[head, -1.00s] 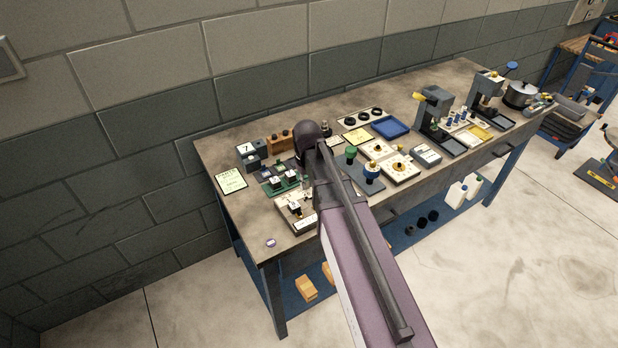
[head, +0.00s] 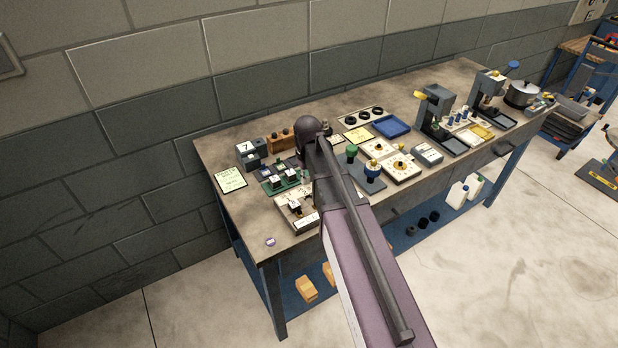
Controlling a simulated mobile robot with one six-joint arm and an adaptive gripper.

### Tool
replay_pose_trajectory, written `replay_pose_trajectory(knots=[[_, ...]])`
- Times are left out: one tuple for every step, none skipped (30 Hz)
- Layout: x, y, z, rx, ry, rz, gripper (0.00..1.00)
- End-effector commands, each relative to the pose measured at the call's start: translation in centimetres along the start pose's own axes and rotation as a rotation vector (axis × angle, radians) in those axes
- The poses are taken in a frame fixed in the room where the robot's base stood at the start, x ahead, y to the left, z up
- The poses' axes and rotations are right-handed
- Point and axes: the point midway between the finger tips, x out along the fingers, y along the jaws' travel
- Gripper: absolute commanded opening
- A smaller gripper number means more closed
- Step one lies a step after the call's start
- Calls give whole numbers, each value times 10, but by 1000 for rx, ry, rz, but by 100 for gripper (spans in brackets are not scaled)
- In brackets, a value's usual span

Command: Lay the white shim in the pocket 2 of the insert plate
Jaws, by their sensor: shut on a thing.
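My arm crosses the middle of the head view, with its dark joint (head: 308,128) over the left half of the workbench. My gripper is not visible; the arm hides the spot behind and below that joint. I cannot make out the white shim. No plate can be surely told as the insert plate, and no pocket number is readable. A pale plate with dark parts (head: 285,208) lies at the bench's left front, partly behind my arm. A green fixture with white-topped blocks (head: 287,186) lies just behind it.
The workbench (head: 240,203) is crowded. Two pale plates with yellow parts (head: 401,170) lie right of my arm, with a blue tray (head: 391,126) behind. Two presses (head: 437,107) stand further right. A small round purple-and-white thing (head: 270,242) lies near the bare front left edge.

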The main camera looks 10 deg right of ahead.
Motion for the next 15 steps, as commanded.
replay_pose_trajectory(knots=[[3, 0, 0, 0, 0, 0, 3], [4, 0, 0, 0, 0, 0, 3], [6, 0, 0, 0, 0, 0, 3], [8, 0, 0, 0, 0, 0, 3], [9, 0, 0, 0, 0, 0, 3], [12, 0, 0, 1, 0, 0, 3], [14, 0, 0, 1, 0, 0, 3], [16, 0, 0, 1, 0, 0, 3], [18, 0, 0, 1, 0, 0, 3], [20, 1, 0, 1, 0, 0, 3], [22, 1, 0, 1, 0, 0, 3], [25, 1, 0, 1, 0, 0, 3], [28, 1, 0, 1, 0, 0, 3], [30, 1, 0, 1, 0, 0, 3], [32, 1, 0, 1, 0, 0, 3]])
